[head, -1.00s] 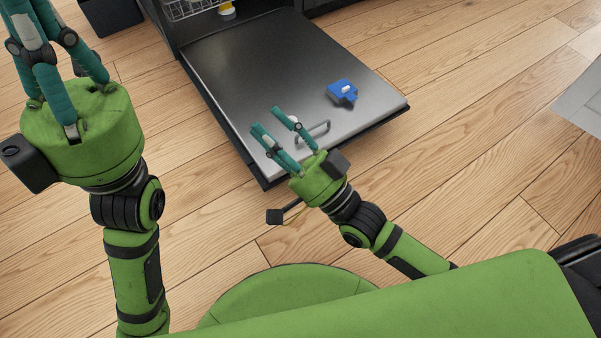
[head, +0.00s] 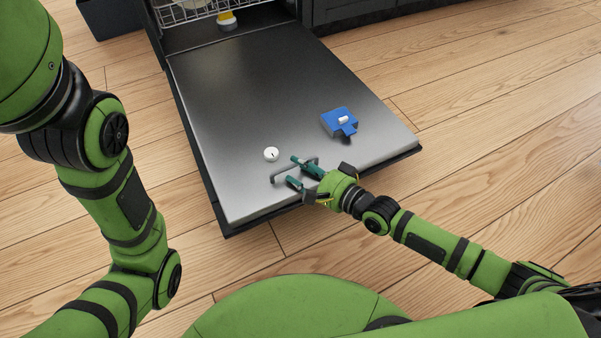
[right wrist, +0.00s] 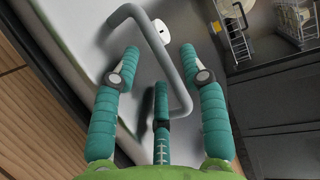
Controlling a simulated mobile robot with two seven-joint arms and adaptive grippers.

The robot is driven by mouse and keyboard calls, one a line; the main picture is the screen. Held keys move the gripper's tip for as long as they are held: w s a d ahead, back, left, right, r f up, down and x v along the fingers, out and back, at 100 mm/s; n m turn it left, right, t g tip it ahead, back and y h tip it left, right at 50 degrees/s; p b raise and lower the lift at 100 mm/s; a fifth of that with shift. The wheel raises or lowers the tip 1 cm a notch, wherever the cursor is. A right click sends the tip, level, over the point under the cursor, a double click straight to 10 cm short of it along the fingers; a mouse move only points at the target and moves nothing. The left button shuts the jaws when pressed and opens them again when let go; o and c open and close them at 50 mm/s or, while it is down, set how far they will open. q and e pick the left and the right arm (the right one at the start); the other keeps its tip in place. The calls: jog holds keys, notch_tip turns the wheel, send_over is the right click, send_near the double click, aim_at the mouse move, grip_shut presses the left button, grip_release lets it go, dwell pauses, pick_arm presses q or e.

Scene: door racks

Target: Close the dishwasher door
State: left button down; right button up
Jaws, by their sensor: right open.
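The dishwasher door (head: 250,95) is folded fully down, with its grey inner face up. A thin bar handle (head: 279,180) stands near its front edge; it also shows in the right wrist view (right wrist: 166,62). My right gripper (head: 293,172) is open at the handle, low over the door's front edge. In the right wrist view the handle crosses between its spread teal fingers (right wrist: 154,65). I cannot tell whether a finger touches it. My left arm fills the left side of the head view, and its fingers are out of the picture.
A blue box-like piece (head: 339,121) and a white round knob (head: 271,154) are on the door's inner face. Wooden floor (head: 470,140) is clear at the right.

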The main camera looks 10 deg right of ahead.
jog(key=shift+w+a, duration=0.1)
jog(key=shift+w, duration=0.05)
grip_shut()
jog(key=shift+r, duration=0.1)
